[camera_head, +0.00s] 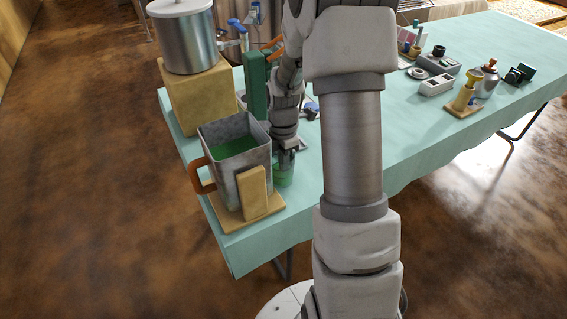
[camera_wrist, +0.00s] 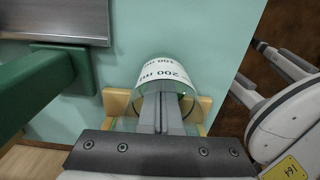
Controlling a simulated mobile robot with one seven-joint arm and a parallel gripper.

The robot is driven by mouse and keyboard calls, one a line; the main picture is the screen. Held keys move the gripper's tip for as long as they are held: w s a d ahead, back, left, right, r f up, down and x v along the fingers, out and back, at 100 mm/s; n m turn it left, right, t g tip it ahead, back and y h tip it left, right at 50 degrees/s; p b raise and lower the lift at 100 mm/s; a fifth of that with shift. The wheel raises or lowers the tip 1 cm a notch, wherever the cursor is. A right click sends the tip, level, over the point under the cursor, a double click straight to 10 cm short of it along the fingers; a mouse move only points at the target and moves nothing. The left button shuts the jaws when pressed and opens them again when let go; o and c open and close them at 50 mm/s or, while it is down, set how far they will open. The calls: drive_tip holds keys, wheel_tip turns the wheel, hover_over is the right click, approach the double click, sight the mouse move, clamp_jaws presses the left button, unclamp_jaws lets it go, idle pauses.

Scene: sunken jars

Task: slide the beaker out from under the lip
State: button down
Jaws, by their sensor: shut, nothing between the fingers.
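The beaker (camera_head: 283,177) is a small clear, green-tinted vessel standing on the table just right of the square metal jug. In the wrist view the beaker (camera_wrist: 163,70) shows a white band marked 200 ml and 100 ml. My gripper (camera_head: 286,160) points down at the beaker's mouth. In the wrist view my gripper's fingers (camera_wrist: 161,95) are together with nothing between them. They overlap the beaker and seem to reach into its mouth; contact with its wall cannot be told. Tan wooden pieces (camera_wrist: 205,106) show on both sides of the beaker. I cannot tell which edge is the lip.
The metal jug (camera_head: 233,140) has green contents, an orange handle and a wooden block (camera_head: 252,190) against its front. A green post (camera_head: 256,90) stands behind it. A lidded pot (camera_head: 184,42) sits on a wooden box (camera_head: 200,98).

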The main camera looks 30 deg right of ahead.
drive_tip(key=d+p, duration=0.2)
drive_tip(key=d, duration=0.5)
drive_tip(key=shift+w+d, duration=0.1)
drive_tip(key=shift+w, duration=0.05)
drive_tip(key=shift+r, duration=0.1)
